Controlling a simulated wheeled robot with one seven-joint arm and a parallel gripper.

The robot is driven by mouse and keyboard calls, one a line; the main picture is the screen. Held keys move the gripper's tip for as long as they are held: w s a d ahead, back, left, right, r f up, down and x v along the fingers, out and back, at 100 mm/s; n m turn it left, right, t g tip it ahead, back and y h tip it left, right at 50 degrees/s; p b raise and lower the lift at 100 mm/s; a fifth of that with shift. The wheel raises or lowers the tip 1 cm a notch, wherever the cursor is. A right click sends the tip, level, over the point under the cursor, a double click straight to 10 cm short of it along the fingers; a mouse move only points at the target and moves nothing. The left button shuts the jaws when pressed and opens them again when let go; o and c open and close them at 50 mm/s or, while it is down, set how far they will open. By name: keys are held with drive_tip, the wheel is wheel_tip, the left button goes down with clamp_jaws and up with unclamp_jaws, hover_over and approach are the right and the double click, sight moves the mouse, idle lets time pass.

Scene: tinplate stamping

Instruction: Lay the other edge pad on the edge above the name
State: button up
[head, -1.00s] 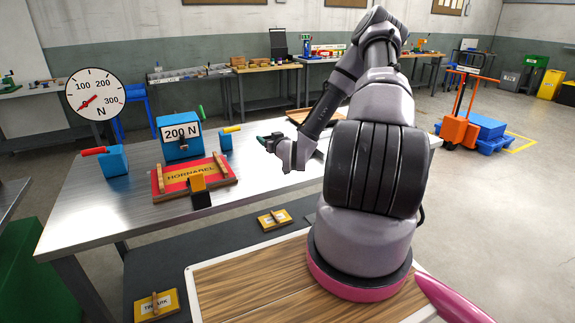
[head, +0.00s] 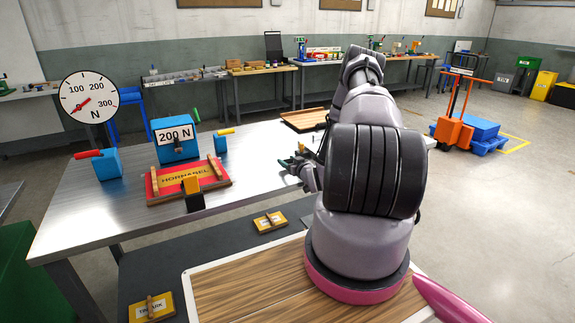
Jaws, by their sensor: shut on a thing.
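A red plate (head: 160,191) with the name HORNABEL on a yellow band lies on the steel table. Wooden bars lie along its left (head: 154,180) and right (head: 216,167) ends. An orange and black edge pad (head: 192,186) sits over its front edge, below the name. The edge above the name looks bare. My gripper (head: 290,164) is right of the plate, over the table's right part, mostly edge-on and partly behind my arm. It is shut on a small yellowish thing (head: 302,151), likely the other edge pad, mostly hidden.
A blue block marked 200 N (head: 175,146) stands behind the plate, with blue clamps at left (head: 107,163) and right (head: 221,145). A round dial (head: 88,97) stands at the back left. A brown tray (head: 303,120) lies at the table's back right. Table between plate and gripper is clear.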

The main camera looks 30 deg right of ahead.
drive_tip(key=shift+f, duration=0.65)
drive_tip(key=shift+f, duration=0.1)
drive_tip(key=o, duration=1.3)
